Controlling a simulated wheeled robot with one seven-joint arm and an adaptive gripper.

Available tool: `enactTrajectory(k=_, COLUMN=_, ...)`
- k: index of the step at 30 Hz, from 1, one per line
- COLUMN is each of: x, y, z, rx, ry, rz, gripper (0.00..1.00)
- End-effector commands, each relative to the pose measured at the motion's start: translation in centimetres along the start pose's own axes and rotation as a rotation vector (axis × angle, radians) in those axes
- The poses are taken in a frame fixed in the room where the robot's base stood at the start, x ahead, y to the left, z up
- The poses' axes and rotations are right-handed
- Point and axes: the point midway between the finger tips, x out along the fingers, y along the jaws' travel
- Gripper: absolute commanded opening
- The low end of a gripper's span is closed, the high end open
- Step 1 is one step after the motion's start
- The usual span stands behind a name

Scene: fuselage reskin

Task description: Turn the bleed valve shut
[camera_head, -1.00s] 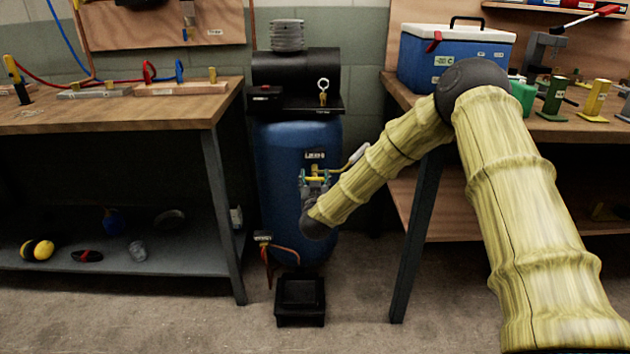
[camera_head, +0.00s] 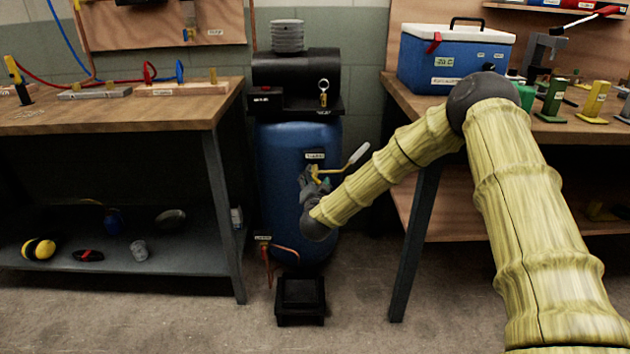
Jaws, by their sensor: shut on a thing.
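The blue tank (camera_head: 284,165) stands between the two benches. A valve with a yellow handle (camera_head: 328,173) sits on its front, below a small label too small to read; I take it as the bleed valve. A lever with a pale grip (camera_head: 357,154) sticks up to the right of it. My gripper (camera_head: 311,179) is at the tank's front, shut on the yellow handle and rolled to a slant. My wrist and forearm hide the valve's lower part and much of the fingers.
A wooden bench (camera_head: 110,113) stands left, another with a blue cooler (camera_head: 452,60) right. A black box (camera_head: 300,296) sits on the floor before the tank. A red-handled fitting with a copper pipe (camera_head: 285,249) is low at the tank's left.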

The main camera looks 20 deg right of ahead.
Motion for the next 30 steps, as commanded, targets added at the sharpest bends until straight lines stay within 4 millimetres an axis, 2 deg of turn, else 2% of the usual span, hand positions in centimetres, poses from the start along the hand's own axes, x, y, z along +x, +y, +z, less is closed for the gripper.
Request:
enactTrajectory(k=18, x=0.00, y=0.34, z=0.06, rx=0.575, ry=0.002, rz=0.003, gripper=0.33)
enactTrajectory(k=30, x=-0.03, y=0.29, z=0.09, rx=0.817, ry=0.001, rz=0.003, gripper=0.32)
